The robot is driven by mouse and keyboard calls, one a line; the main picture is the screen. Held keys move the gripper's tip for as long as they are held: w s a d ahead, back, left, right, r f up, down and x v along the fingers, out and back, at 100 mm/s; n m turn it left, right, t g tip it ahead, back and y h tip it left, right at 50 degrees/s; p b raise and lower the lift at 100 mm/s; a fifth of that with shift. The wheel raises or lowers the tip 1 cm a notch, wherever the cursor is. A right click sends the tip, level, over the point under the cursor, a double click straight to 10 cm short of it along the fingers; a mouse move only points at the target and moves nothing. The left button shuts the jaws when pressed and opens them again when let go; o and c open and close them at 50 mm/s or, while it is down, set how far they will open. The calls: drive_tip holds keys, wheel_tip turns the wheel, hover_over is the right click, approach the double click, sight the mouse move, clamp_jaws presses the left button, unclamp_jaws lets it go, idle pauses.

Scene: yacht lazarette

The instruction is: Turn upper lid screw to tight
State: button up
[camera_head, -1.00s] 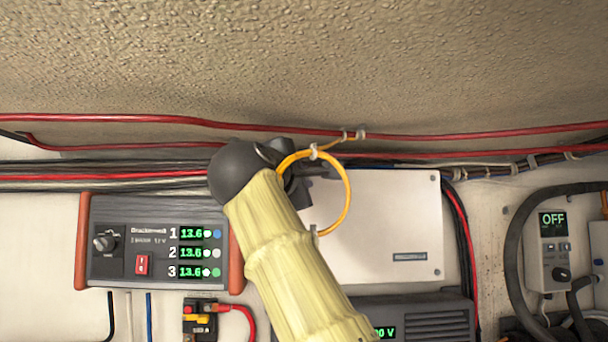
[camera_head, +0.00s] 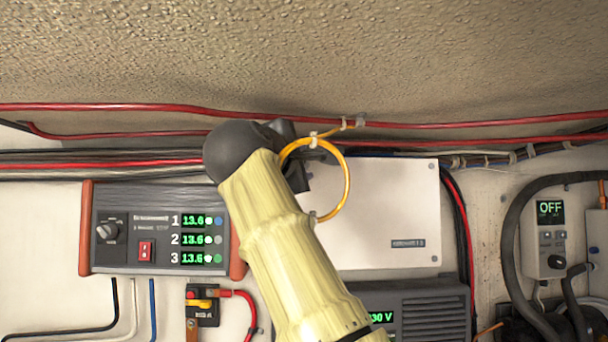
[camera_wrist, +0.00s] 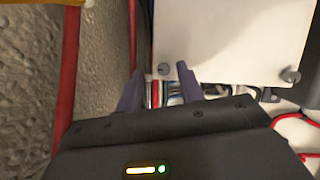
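The white lid (camera_head: 385,215) is a flat panel on the wall, its upper left hidden behind my arm in the head view. In the wrist view the lid (camera_wrist: 225,35) fills the upper right. A grey upper lid screw (camera_wrist: 163,68) sits at its near left corner there, and another grey screw (camera_wrist: 290,76) at its near right corner. My gripper (camera_wrist: 160,70) is open, its two dark fingers apart, with the upper screw between the fingertips in the picture. I cannot tell whether they touch it. In the head view my gripper is mostly hidden.
A yellow cable loop (camera_head: 347,185) hangs at my gripper, overlapping it in the head view. Red cables (camera_head: 470,124) run along the ceiling edge above the lid. A charger panel (camera_head: 125,255) is at left, a grey vented unit (camera_head: 425,300) below the lid.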

drive_tip(key=b+v, duration=0.4)
drive_tip(key=v, duration=1.3)
drive_tip(key=shift+b, duration=0.4)
drive_tip(key=shift+w, duration=0.1)
drive_tip(key=shift+s, duration=0.2)
